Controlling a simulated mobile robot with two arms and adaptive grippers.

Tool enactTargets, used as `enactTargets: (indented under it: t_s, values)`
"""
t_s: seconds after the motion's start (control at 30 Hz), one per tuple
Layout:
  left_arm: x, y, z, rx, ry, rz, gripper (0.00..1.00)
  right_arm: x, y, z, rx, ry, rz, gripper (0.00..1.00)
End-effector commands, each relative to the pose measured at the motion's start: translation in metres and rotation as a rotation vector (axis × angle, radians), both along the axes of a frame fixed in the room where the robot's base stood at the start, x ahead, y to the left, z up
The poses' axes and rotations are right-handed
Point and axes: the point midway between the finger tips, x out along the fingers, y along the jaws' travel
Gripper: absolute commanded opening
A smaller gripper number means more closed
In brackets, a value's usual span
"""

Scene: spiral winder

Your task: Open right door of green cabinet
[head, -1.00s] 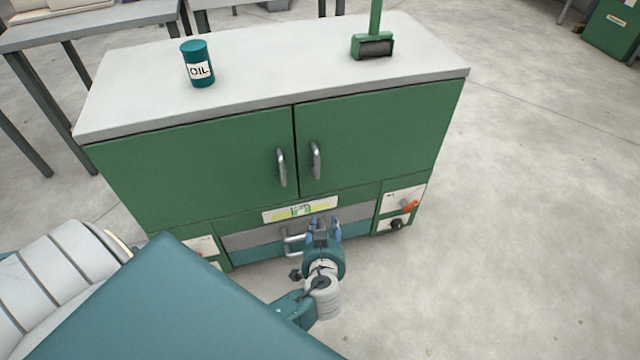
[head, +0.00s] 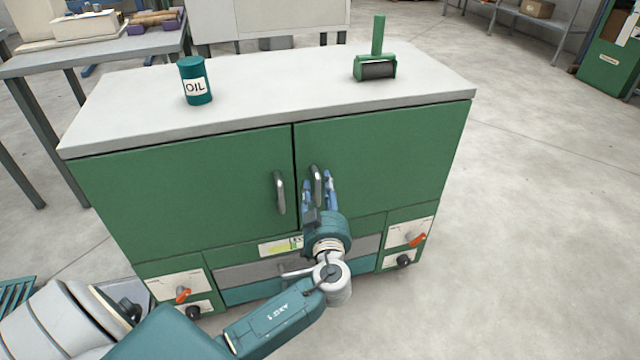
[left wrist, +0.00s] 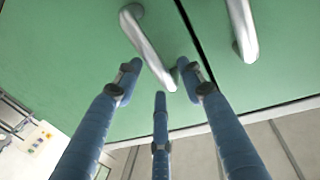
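The green cabinet has a left door (head: 180,185) and a right door (head: 400,150), both closed, with a dark seam between them. The right door's metal handle (head: 316,180) is upright near the seam, and it also shows in the left wrist view (left wrist: 147,45). My left gripper (head: 319,187) is at this handle. In the left wrist view its blue fingers (left wrist: 160,80) are spread open, with one end of the handle between them; I cannot tell whether they touch it. The left door's handle (head: 279,192) stands beside it. My right gripper is not in view.
An oil can (head: 195,82) and a green roller tool (head: 376,62) stand on the cabinet's grey top (head: 270,90). Below the doors are a drawer handle (head: 296,272) and control panels with knobs (head: 408,232). Open floor (head: 540,220) lies to the right.

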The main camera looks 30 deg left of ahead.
Motion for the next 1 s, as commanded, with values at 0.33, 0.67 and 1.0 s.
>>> enactTargets:
  t_s: [0.33, 0.67, 1.0]
  values:
    - [0.0149, 0.0115, -0.0007, -0.001, 0.001, -0.001, 0.39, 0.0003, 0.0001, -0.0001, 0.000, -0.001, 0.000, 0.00]
    - [0.0144, 0.0114, -0.0008, 0.000, 0.001, -0.001, 0.03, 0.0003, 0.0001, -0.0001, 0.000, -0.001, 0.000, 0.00]
    - [0.0140, 0.0115, -0.0016, 0.000, 0.002, 0.004, 0.00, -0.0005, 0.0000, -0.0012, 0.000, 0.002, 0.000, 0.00]
